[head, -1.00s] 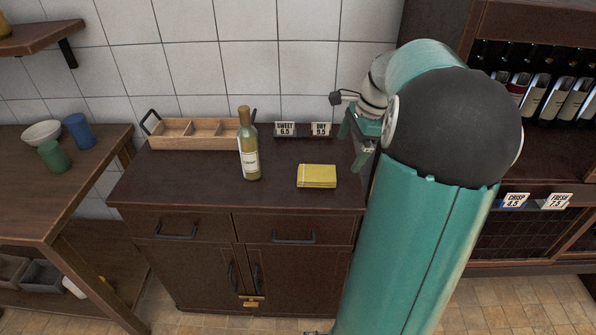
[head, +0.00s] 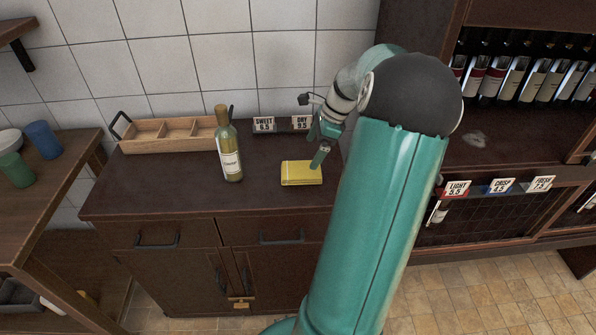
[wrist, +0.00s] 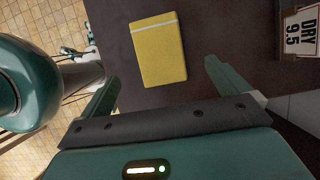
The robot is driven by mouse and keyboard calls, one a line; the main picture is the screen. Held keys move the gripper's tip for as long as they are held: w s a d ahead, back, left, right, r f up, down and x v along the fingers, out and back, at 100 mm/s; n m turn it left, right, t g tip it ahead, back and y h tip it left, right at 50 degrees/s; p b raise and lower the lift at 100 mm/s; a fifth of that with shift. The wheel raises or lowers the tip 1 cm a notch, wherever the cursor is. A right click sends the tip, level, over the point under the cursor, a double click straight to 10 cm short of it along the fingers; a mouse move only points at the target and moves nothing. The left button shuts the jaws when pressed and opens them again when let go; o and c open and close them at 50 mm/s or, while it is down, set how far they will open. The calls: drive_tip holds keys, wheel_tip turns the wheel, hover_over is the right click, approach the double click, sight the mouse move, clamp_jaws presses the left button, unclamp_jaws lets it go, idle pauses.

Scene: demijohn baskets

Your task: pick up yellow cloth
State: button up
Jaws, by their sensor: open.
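The yellow cloth (head: 301,173) lies folded flat on the dark wooden cabinet top, right of the wine bottle. In the wrist view the cloth (wrist: 158,50) lies ahead of the fingertips, roughly between their lines, with a pale stripe near one end. My gripper (head: 318,150) is above the cabinet top by the cloth's right side. In the wrist view my gripper (wrist: 160,82) has its two green fingers wide apart with nothing between them. In the head view one finger overlaps the cloth's right edge; I cannot tell whether it touches.
A wine bottle (head: 229,150) stands left of the cloth. A wooden divided tray (head: 165,148) is at the back left. Small price signs (head: 264,125) stand behind the cloth. The cabinet top (head: 170,190) is bare at front left. A bottle rack (head: 520,75) is at the right.

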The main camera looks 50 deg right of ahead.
sight(300, 169)
drive_tip(key=shift+x, duration=3.95)
drive_tip(key=shift+a, duration=0.1)
drive_tip(key=c, duration=1)
drive_tip(key=shift+r, duration=0.1)
drive_tip(key=shift+r, duration=0.45)
wheel_tip(300, 169, up, 2)
drive_tip(key=shift+r, duration=0.2)
drive_tip(key=s+a+r, duration=0.2)
drive_tip(key=s+r, duration=0.1)
drive_tip(key=s, duration=0.1)
drive_tip(key=s+a+r, duration=0.5)
drive_tip(key=s+r, duration=0.1)
drive_tip(key=s, duration=0.1)
drive_tip(key=shift+s+a+r, duration=0.3)
drive_tip(key=shift+s+a, duration=0.05)
